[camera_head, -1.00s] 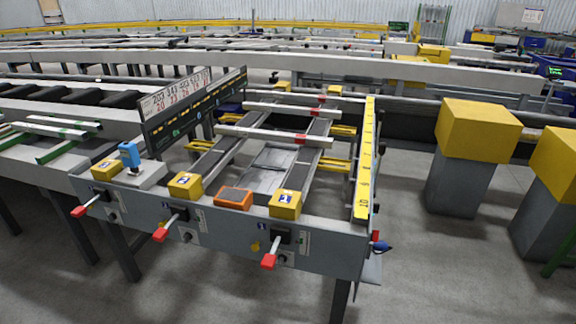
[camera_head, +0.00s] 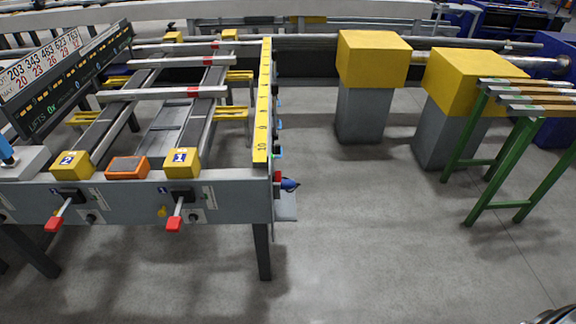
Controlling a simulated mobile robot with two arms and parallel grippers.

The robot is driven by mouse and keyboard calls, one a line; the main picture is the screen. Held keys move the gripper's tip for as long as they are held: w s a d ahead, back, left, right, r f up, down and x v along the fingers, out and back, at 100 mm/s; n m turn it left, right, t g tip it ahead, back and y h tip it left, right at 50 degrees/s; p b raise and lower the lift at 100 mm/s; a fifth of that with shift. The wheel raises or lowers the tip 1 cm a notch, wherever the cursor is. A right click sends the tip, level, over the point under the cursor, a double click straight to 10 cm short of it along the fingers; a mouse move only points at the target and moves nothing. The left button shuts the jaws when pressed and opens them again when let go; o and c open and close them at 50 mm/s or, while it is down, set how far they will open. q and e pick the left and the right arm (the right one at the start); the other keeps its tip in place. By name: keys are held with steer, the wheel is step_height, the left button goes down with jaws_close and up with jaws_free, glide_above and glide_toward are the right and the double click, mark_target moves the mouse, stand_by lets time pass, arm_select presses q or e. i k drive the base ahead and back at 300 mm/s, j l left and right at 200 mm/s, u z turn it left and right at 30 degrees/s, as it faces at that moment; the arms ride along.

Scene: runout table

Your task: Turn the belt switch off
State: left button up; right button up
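The runout table (camera_head: 235,198) stands at the left with its grey front panel facing me. Two red-handled levers stick out of the panel: one (camera_head: 174,222) below the yellow block marked 1 (camera_head: 182,162), one (camera_head: 54,223) below the yellow block marked 2 (camera_head: 72,164). Both handles point down and towards me. A blue plug-like part (camera_head: 290,184) sticks out at the table's right corner. I cannot tell which part is the belt switch.
An orange box (camera_head: 127,167) sits between the blocks. A yellow numbered ruler (camera_head: 263,105) runs along the table's right side. Yellow-topped grey pillars (camera_head: 372,60) and a green-legged stand (camera_head: 490,150) are at the right. The grey floor (camera_head: 370,240) in front is clear.

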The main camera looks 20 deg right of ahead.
mark_target(276, 175)
steer(key=l, duration=1)
steer(key=u, duration=0.35)
steer(key=i+l+u, duration=0.15)
steer(key=u, duration=0.25)
steer(key=i+l+u, duration=0.1)
steer(key=l+u, duration=0.15)
steer(key=u, duration=0.15)
steer(key=i+l+u, duration=0.1)
steer(key=l+u, duration=0.15)
steer(key=u, duration=0.15)
steer(key=l+u, duration=0.25)
steer(key=u, duration=0.15)
steer(key=i+l, duration=0.05)
